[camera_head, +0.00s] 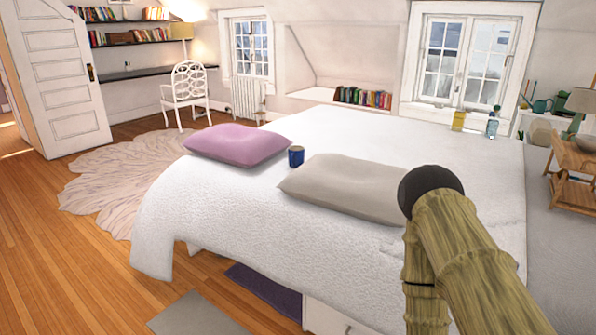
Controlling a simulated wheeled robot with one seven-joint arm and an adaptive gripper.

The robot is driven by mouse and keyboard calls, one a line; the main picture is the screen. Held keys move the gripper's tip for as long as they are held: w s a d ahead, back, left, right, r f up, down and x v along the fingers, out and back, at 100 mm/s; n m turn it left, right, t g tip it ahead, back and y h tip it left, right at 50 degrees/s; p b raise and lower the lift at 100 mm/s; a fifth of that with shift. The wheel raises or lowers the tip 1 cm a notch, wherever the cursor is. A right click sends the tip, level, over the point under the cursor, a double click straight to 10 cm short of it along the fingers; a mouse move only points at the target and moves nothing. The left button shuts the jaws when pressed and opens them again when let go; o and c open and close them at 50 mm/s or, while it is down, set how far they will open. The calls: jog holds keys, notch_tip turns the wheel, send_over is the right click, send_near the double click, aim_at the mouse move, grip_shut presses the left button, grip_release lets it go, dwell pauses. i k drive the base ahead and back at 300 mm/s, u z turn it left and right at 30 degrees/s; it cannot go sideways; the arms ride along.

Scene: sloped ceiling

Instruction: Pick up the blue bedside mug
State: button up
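The blue mug (296,156) stands on the white bed (390,137), between a purple pillow and a grey pillow. It looks upright, with its open top up. The grey pillow is just to its right, and I cannot tell whether they touch. My gripper and its fingers do not show in this view, so its place relative to the mug cannot be seen.
The purple pillow (238,144) and the grey pillow (343,188) flank the mug. A thick bamboo-like shape with a dark round end fills the lower right foreground. Yellow and blue bottles (492,125) stand beyond the bed. Wooden floor (60,245) is open at left.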

aim_at(295, 159)
jog(key=u, duration=1)
jog(key=i, duration=0.95)
jog(key=z, duration=0.15)
